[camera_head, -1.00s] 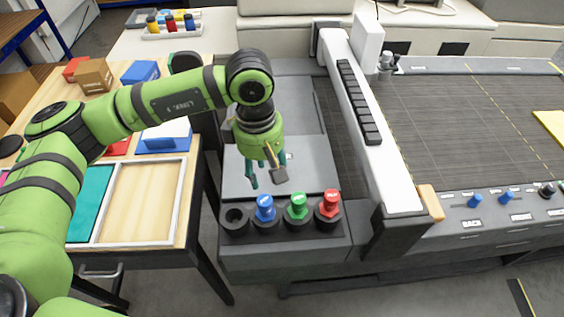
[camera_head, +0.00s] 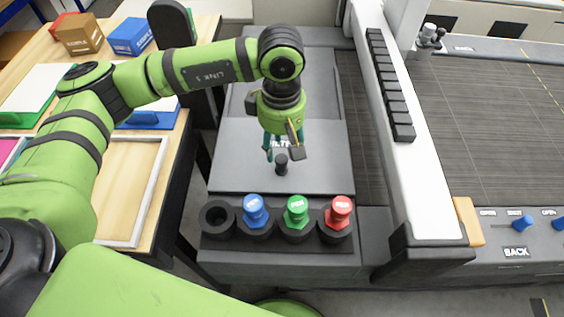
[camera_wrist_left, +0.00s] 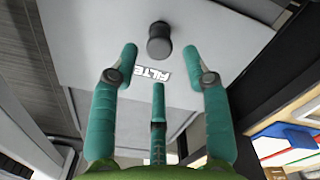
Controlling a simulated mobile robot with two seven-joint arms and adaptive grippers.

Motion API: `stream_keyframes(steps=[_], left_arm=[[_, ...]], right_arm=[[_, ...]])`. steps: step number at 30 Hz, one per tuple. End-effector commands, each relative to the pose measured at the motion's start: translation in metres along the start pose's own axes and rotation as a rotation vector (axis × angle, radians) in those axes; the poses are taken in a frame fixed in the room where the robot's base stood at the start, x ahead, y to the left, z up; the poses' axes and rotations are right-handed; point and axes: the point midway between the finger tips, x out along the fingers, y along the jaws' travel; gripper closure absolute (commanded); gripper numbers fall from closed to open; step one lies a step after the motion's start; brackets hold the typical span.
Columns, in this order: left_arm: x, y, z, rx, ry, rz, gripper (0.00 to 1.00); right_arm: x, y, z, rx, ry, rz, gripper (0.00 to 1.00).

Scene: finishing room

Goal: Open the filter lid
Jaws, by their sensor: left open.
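The filter lid (camera_head: 232,165) is a flat grey panel on the machine's left part, lying closed. A short black knob (camera_head: 282,164) stands up from it near its front. In the left wrist view the knob (camera_wrist_left: 159,42) is just beyond the fingertips, beside the partly visible "FILTE" lettering on the lid (camera_wrist_left: 105,35). My left gripper (camera_head: 284,154) points down over the lid, close to the knob. Its teal fingers (camera_wrist_left: 159,62) are spread, with nothing between them. The gripper hides part of the lettering in the head view. My right gripper is not seen.
In front of the lid stand an empty black socket (camera_head: 217,219) and blue (camera_head: 255,211), green (camera_head: 297,212) and red (camera_head: 340,212) knobbed plugs. A white beam (camera_head: 398,165) rises to the right. A wooden table (camera_head: 125,190) with trays and boxes is at the left.

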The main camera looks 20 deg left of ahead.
Motion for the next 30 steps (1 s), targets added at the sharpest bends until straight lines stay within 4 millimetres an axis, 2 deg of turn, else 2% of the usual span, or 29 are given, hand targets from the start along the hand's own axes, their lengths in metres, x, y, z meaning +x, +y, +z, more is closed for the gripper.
stream_keyframes(steps=[3, 10, 15, 22, 23, 24, 26, 27, 30], left_arm=[[0.014, -0.002, 0.000, 0.000, -0.001, -0.008, 0.52], [0.047, -0.001, 0.000, -0.001, -0.001, -0.005, 0.52], [0.059, -0.001, 0.000, 0.000, 0.001, -0.003, 0.52], [0.061, -0.001, 0.000, 0.000, 0.000, -0.001, 0.52], [0.061, -0.001, 0.000, 0.000, 0.000, -0.001, 0.56], [0.061, -0.001, 0.000, 0.000, 0.000, -0.002, 0.72], [0.061, -0.001, 0.000, 0.000, 0.000, -0.002, 0.96], [0.061, -0.001, 0.000, 0.000, 0.000, -0.002, 1.00], [0.061, -0.001, 0.000, 0.000, 0.000, -0.002, 1.00]], right_arm=[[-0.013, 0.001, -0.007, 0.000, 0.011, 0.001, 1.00], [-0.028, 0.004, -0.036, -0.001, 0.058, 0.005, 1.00], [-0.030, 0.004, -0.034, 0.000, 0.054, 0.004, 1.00], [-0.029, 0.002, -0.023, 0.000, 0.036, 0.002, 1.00], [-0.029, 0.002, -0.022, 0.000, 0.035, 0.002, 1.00], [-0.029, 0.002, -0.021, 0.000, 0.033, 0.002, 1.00], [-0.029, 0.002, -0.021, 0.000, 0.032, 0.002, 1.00], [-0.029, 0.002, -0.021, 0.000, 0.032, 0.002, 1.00], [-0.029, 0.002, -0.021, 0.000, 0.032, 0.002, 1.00]])
